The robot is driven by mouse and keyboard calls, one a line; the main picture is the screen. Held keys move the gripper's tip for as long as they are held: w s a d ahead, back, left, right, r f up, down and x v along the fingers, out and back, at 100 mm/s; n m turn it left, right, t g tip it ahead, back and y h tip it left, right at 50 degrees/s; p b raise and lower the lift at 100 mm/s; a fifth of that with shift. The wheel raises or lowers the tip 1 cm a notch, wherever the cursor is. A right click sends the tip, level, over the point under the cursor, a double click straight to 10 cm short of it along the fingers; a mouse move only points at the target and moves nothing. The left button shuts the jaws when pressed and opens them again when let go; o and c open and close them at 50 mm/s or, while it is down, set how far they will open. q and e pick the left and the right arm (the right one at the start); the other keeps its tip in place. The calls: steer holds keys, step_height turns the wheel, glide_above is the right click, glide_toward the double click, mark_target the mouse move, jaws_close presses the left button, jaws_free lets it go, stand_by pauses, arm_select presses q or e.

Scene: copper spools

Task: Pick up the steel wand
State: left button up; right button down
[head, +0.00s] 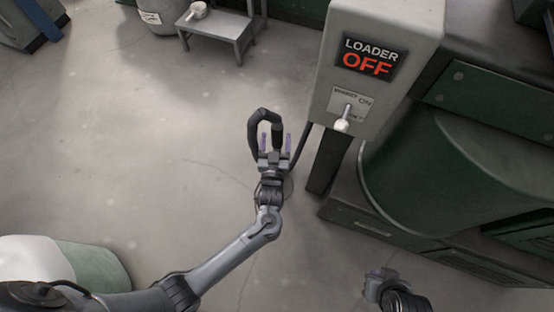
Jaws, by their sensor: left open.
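I cannot make out a steel wand in the head view. My left gripper (275,142) is in the middle of the picture, pointing up toward the far side.
A grey loader box (421,28) with an OFF sign (367,66) and a white-tipped switch (343,121) stands right of my left gripper. Green machinery (440,185) fills the right. A small grey stool (220,26) bears a pale object (197,9). Open floor lies left.

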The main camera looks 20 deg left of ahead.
arm_select(q)
steer(key=b+x, duration=0.1)
steer(key=x, duration=0.2)
steer(key=shift+w, duration=0.3)
steer(key=shift+s, duration=0.1)
steer(key=shift+c, duration=0.3)
jaws_close()
